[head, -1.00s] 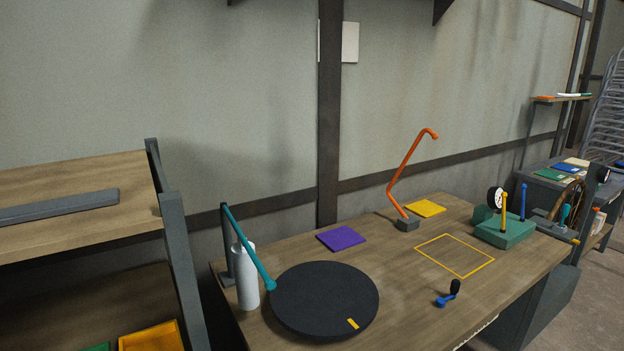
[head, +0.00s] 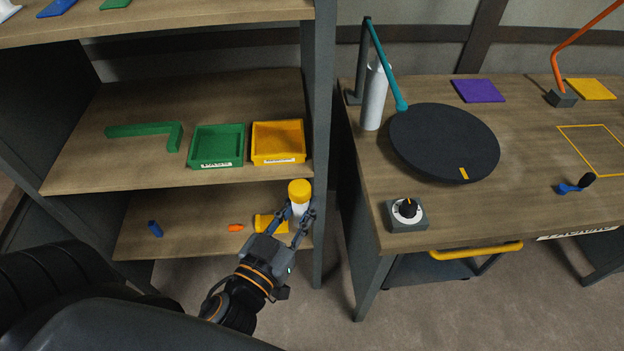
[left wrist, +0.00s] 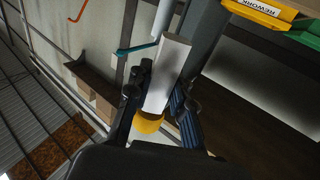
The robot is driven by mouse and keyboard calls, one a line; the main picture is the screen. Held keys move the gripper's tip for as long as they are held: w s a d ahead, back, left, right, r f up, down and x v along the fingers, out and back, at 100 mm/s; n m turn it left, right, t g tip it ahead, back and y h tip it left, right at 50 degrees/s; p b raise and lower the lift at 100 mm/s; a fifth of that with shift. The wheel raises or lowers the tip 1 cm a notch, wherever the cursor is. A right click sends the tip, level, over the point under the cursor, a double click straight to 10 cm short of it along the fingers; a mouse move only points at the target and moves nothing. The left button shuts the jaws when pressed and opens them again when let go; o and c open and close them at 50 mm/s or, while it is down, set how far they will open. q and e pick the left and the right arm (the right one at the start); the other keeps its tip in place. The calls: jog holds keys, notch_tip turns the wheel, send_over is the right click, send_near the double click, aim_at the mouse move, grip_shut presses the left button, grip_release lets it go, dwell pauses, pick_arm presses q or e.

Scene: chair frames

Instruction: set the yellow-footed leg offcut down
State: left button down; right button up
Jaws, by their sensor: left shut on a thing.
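My left gripper (head: 301,221) is shut on the yellow-footed leg offcut (head: 299,209), a short pale piece with a yellow end. In the head view its yellow end is uppermost, above the fingers, in front of the right end of the shelf unit's lower shelf (head: 190,215). I cannot tell whether the offcut touches the shelf. In the left wrist view the pale offcut (left wrist: 168,72) lies between the two fingers, its yellow end nearest the palm. My right gripper is not in view.
A yellow piece (head: 268,224) lies on the lower shelf beside my gripper, with a small orange piece (head: 236,227) and a blue piece (head: 154,228) farther left. The shelf above bears a green tray (head: 217,166) and a yellow tray (head: 278,160). A grey post (head: 323,150) stands close right.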

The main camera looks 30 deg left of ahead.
pick_arm(q)
jog(key=w+d+r+m+g+h, duration=0.2)
jog(key=w+d+m+g+h, duration=0.2)
jog(key=d+h, duration=0.4)
jog(key=w+d+r+m+g+h, duration=0.2)
jog(key=w+d+m+g+h, duration=0.1)
jog(key=d+m+g+h, duration=0.3)
jog(key=shift+w+d+r+m+h, duration=0.4)
jog(key=shift+d+m+h, duration=0.5)
jog(key=shift+d+m, duration=0.35)
jog(key=shift+a, duration=0.1)
